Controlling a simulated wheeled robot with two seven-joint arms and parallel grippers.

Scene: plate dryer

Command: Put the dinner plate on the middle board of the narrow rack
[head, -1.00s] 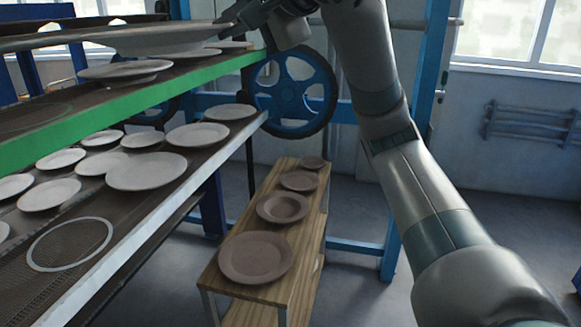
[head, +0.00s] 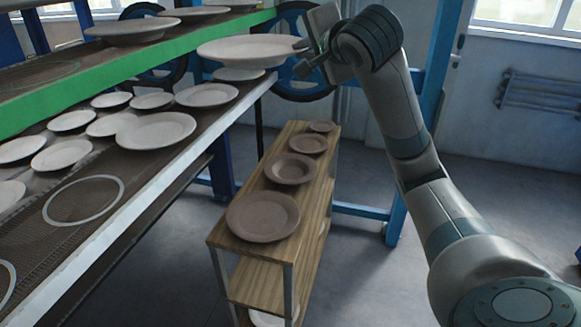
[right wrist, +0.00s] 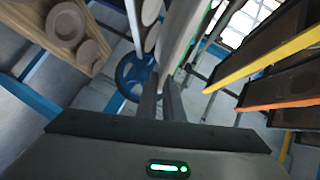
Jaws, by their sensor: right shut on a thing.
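My right gripper (head: 308,58) is shut on the rim of a pale dinner plate (head: 248,50), at the plate's right side. The plate is held in the air, roughly level, clear of the green-edged shelf and higher than the narrow rack. In the right wrist view the plate (right wrist: 178,32) shows nearly edge-on beyond the fingers (right wrist: 162,98). The narrow wooden rack (head: 222,232) stands on the floor below. Its middle board (head: 252,283) shows bare at the front; its far part is hidden. My left gripper is out of view.
Several brown plates (head: 262,215) lie along the rack's top board. A pale plate (head: 268,319) shows low in the rack. The dryer's shelves, one with a green edge (head: 130,72), hold several pale plates at left. A blue post (head: 432,110) stands behind my right arm.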

